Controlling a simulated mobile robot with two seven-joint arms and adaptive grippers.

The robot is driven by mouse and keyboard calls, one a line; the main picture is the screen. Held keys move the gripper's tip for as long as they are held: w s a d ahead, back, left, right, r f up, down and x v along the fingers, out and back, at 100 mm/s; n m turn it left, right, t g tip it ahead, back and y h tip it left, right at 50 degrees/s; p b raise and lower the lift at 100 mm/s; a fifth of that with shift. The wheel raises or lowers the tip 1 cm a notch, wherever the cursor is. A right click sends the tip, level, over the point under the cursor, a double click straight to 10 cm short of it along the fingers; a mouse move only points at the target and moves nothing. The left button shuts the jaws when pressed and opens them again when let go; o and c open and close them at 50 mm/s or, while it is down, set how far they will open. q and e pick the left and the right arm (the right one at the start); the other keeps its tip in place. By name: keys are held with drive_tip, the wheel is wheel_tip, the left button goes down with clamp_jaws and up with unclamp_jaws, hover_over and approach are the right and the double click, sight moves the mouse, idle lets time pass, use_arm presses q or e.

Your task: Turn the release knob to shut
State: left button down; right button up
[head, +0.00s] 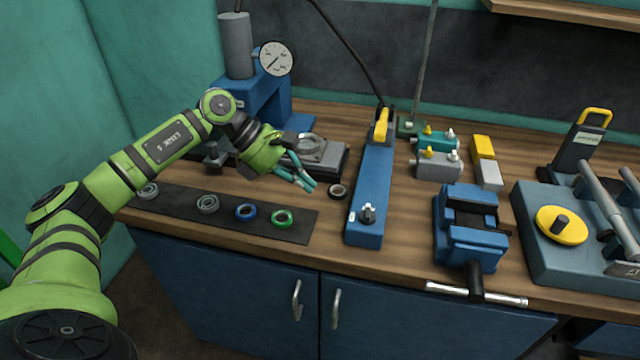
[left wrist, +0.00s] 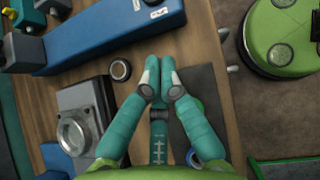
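A long blue unit (head: 370,180) lies on the workbench, with a yellow part at its far end. A small grey-and-dark knob (head: 368,212) stands on its near end; I take it for the release knob, but cannot read its setting. My left gripper (head: 308,185) hangs over the bench to the left of the blue unit, apart from the knob. In the left wrist view its teal fingertips (left wrist: 160,70) are together with nothing seen between them. The blue unit (left wrist: 100,30) crosses the top of that view. My right gripper is not in view.
A dark mat (head: 180,209) with several rings lies at the front left; a loose dark ring (head: 337,191) sits beside the blue unit. A press with a gauge (head: 276,59) stands behind. A blue vise (head: 470,235) and a unit with a yellow disc (head: 552,228) stand right.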

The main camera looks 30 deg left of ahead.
sight(359, 213)
use_arm(q)
drive_tip(key=p+x, duration=0.1)
drive_tip(key=x, duration=0.2)
drive_tip(key=p+x, duration=0.1)
drive_tip(key=x, duration=0.3)
drive_tip(key=shift+s+d+r+p, duration=0.1)
drive_tip(key=shift+d+r+p, duration=0.1)
drive_tip(key=shift+d+p, duration=0.15)
drive_tip(key=shift+w+d+f+p, duration=0.1)
drive_tip(key=shift+w+d+p, duration=0.25)
drive_tip(key=shift+d, duration=0.2)
drive_tip(key=shift+w+d+p, duration=0.2)
drive_tip(key=shift+d+p, duration=0.2)
drive_tip(key=shift+d, duration=0.2)
drive_tip(key=shift+w+d+f+p, duration=0.15)
drive_tip(key=shift+w+d+p, duration=0.15)
drive_tip(key=shift+d, duration=0.45)
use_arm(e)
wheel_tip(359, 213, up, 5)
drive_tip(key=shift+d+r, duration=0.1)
